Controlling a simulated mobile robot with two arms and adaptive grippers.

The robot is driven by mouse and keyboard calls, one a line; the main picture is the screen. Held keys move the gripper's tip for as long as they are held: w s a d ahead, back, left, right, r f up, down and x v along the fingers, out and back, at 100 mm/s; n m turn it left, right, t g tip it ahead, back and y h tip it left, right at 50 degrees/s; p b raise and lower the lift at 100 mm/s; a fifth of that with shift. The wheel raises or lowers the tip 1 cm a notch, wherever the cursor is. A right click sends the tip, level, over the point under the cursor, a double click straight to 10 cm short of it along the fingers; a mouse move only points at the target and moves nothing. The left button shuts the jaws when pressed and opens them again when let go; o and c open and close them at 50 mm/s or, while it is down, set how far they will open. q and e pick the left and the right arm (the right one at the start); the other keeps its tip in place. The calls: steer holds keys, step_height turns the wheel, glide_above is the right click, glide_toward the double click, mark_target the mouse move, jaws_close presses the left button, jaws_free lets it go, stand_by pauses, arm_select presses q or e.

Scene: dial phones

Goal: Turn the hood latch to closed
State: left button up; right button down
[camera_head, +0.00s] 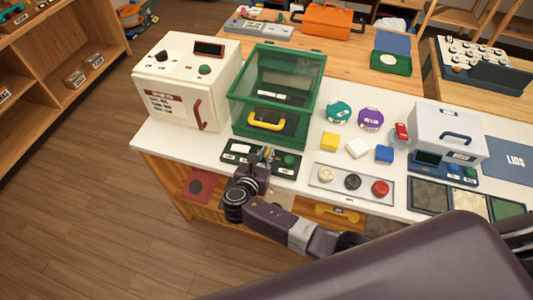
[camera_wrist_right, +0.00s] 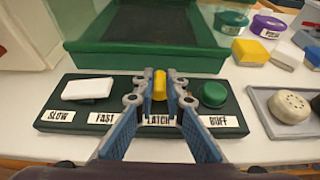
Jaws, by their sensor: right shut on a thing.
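The green hood (camera_head: 302,92) with clear panes and a yellow handle (camera_head: 267,123) stands on the white counter. In front of it lies a dark green control panel (camera_wrist_right: 235,104) labelled SLOW, FAST, LATCH and BUFF. A small upright yellow latch knob (camera_wrist_right: 160,84) stands above the LATCH label. My right gripper (camera_head: 264,155) is over the panel, shut on the yellow knob with one finger on each side. The fingers hide the knob's sides. My left gripper is not in view.
On the panel, a white rocker (camera_wrist_right: 88,89) sits left of the latch and a green button (camera_wrist_right: 214,94) close to its right. A cream machine (camera_head: 187,82) stands left of the hood. A tray with three round knobs (camera_head: 325,190) lies to the right.

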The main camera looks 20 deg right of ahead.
steer(key=c, duration=2)
jaws_free()
steer(key=v, duration=1.2)
steer(key=shift+r, duration=0.1)
steer(key=shift+d, duration=0.1)
